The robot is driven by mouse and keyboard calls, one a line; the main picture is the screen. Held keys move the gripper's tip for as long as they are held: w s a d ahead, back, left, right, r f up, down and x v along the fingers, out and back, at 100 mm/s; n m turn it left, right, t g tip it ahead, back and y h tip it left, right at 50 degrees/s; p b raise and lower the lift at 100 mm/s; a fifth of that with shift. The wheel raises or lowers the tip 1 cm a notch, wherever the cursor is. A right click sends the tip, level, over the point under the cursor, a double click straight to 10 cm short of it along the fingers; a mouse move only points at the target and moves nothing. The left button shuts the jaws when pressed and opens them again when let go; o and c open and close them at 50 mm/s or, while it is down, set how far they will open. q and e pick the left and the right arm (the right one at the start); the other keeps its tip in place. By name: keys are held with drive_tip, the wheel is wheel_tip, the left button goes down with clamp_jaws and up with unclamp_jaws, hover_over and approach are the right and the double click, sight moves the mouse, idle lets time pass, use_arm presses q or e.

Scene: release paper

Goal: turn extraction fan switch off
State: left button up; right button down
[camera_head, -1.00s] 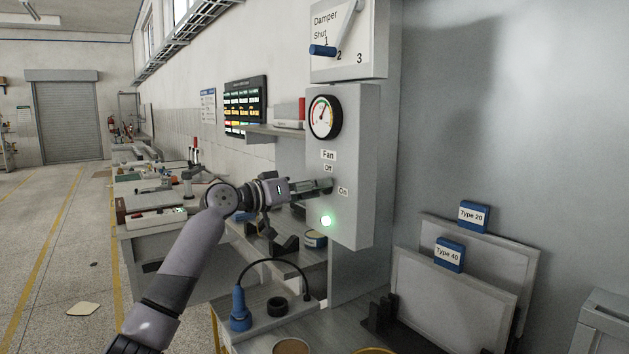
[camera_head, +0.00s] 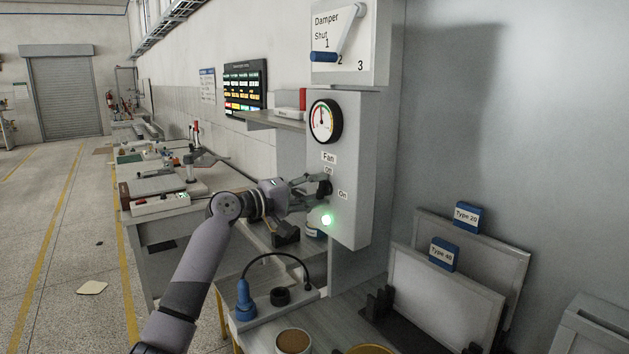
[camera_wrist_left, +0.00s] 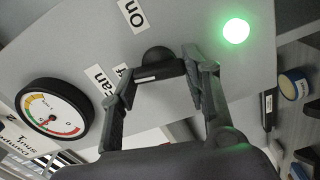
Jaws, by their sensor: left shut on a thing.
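The fan switch is a black knob (camera_wrist_left: 158,63) on the grey control box (camera_head: 350,150), between the "Off" and "On" labels (camera_head: 343,195). My left gripper (camera_head: 320,186) is at the box face. In the left wrist view its fingers (camera_wrist_left: 160,76) are closed on the knob's bar from both sides. The bar has a white mark near one end. The "Off" label is partly hidden behind a finger. A green lamp (camera_head: 327,219) below the knob is lit. It also shows in the left wrist view (camera_wrist_left: 236,31). My right gripper is not in view.
A round gauge (camera_head: 325,121) sits above the switch, and a damper lever with a blue handle (camera_head: 325,57) is higher up. Below are a bench with a blue plug-like tool (camera_head: 244,300) and framed panels (camera_head: 445,295). Open floor lies at left.

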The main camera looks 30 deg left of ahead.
use_arm(q)
drive_tip(key=shift+a+n+p, duration=0.1)
drive_tip(key=shift+n+p, duration=0.8)
drive_tip(key=shift+n, duration=0.4)
drive_tip(key=o, duration=1.2)
drive_tip(key=shift+c, duration=0.2)
drive_tip(key=v, duration=1.2)
drive_tip(key=shift+f, duration=0.1)
